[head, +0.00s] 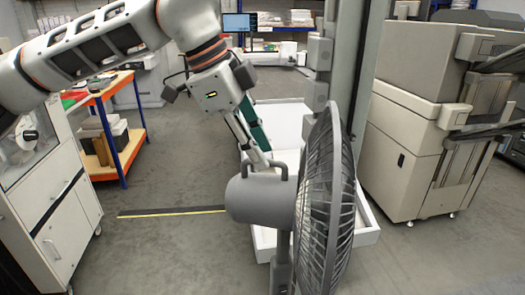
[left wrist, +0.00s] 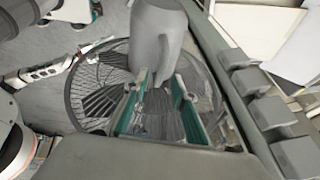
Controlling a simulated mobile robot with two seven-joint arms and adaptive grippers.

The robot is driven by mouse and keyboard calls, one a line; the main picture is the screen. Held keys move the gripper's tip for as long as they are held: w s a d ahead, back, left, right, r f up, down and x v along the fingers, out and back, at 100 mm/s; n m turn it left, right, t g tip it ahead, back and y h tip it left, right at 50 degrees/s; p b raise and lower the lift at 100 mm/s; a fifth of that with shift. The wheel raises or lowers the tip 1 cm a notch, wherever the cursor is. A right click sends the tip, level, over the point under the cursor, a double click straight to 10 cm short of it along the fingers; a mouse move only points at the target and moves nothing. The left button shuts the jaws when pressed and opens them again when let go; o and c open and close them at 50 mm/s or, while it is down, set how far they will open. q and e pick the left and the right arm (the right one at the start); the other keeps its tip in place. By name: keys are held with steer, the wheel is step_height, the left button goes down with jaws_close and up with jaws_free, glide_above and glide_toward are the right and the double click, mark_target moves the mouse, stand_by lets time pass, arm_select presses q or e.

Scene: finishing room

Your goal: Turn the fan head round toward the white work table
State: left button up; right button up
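The grey fan has its round wire grille (head: 325,205) on the right and its motor housing (head: 258,200) on the left in the head view. The grille faces right, turned side-on to me. The white work table (head: 368,236) stands behind the fan. My left gripper (head: 262,158) reaches down to the handle (head: 283,170) on top of the housing. In the left wrist view its teal-padded fingers (left wrist: 160,78) are apart, with the handle (left wrist: 164,62) between their tips; contact is unclear. What seems to be my right gripper (left wrist: 92,50) shows small at left there; its fingers are unclear.
A grey upright post (head: 350,70) rises close behind the fan. Large beige machines (head: 430,120) stand on the right. A white cabinet (head: 55,210) and an orange-shelved trolley (head: 118,155) stand on the left. The floor left of the fan is clear, with a yellow-black strip (head: 170,212).

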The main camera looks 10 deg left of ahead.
arm_select(q)
steer(key=shift+w+d+f, duration=0.1)
steer(key=shift+d+f, duration=0.15)
steer(key=shift+f, duration=0.35)
jaws_close()
